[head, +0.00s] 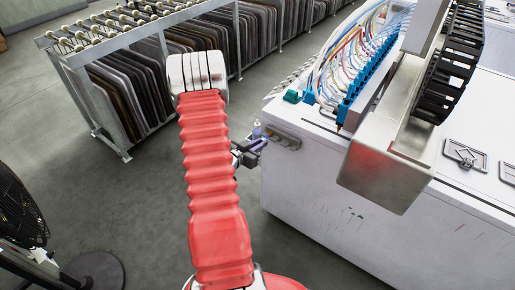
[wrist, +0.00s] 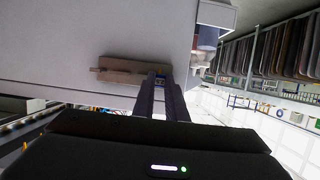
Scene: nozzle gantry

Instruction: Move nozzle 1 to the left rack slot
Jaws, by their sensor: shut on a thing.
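My gripper (head: 247,150) is at the left end of the white machine, close to its upper edge. It is shut on a small part, which I take to be nozzle 1 (head: 257,130); its pale top stands up above the jaws. In the wrist view, my gripper (wrist: 161,86) shows two dark fingers closed together, with a little blue between their tips. The small grey rack (head: 283,138) is fixed to the machine's side, just right of my gripper. The rack (wrist: 125,68) also shows in the wrist view, beside the fingertips. I cannot tell its separate slots or whether the held part touches it.
The white machine (head: 330,185) fills the right, with blue connectors and coloured hoses (head: 365,85) on top. A metal gantry head (head: 385,175) overhangs its front. Racks of dark panels (head: 130,90) stand behind. A black fan (head: 20,210) stands at left. The floor between is clear.

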